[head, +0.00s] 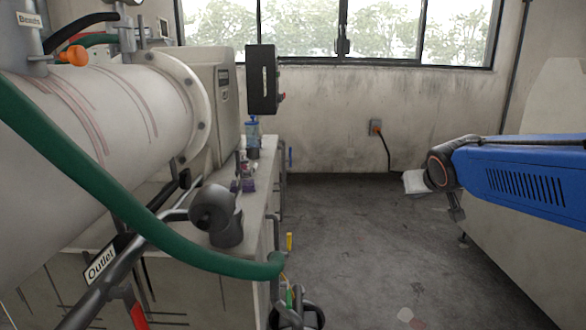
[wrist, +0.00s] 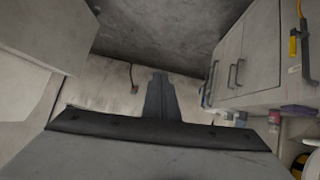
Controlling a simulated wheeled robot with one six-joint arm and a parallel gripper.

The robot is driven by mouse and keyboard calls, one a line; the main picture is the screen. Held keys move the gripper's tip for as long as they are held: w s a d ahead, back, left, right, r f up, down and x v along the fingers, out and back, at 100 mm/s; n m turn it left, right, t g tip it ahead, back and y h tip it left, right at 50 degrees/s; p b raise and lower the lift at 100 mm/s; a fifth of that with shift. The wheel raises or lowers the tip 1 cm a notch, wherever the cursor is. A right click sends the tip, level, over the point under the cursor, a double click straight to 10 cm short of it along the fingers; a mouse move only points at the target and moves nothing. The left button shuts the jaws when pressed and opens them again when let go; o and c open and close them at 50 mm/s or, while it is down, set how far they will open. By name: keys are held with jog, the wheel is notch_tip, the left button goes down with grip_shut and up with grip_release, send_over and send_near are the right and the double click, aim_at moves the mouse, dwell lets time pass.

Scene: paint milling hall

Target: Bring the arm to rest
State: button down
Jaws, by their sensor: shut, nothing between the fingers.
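My gripper (wrist: 158,78) shows in the wrist view as a dark shape in the middle, its fingers together with nothing between them. In the head view my blue arm comes in from the right edge, about level, over the floor beside a pale block. A small dark part hangs below its round joint; I cannot tell whether it is the gripper. The arm touches nothing that I can see.
A large mill drum (head: 120,115) and its bench (head: 262,175) fill the left. A green hose (head: 120,205) droops in front. A pale block (head: 510,245) stands at right. Grey floor (head: 370,240) between them is mostly clear. Cabinet doors (wrist: 240,60) show in the wrist view.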

jog(key=s+a+f+g, duration=0.1)
jog(key=s+f, duration=0.4)
jog(key=s, duration=0.5)
jog(key=s+a+f+g+y, duration=0.1)
jog(key=s+f, duration=0.4)
jog(key=s, duration=0.5)
jog(key=s+a+f+g+y, duration=0.1)
jog(key=s+f, duration=0.4)
jog(key=s, duration=0.6)
jog(key=a+g, duration=0.1)
jog(key=g, duration=0.1)
jog(key=shift+f+g, duration=0.3)
jog(key=shift+f, duration=0.05)
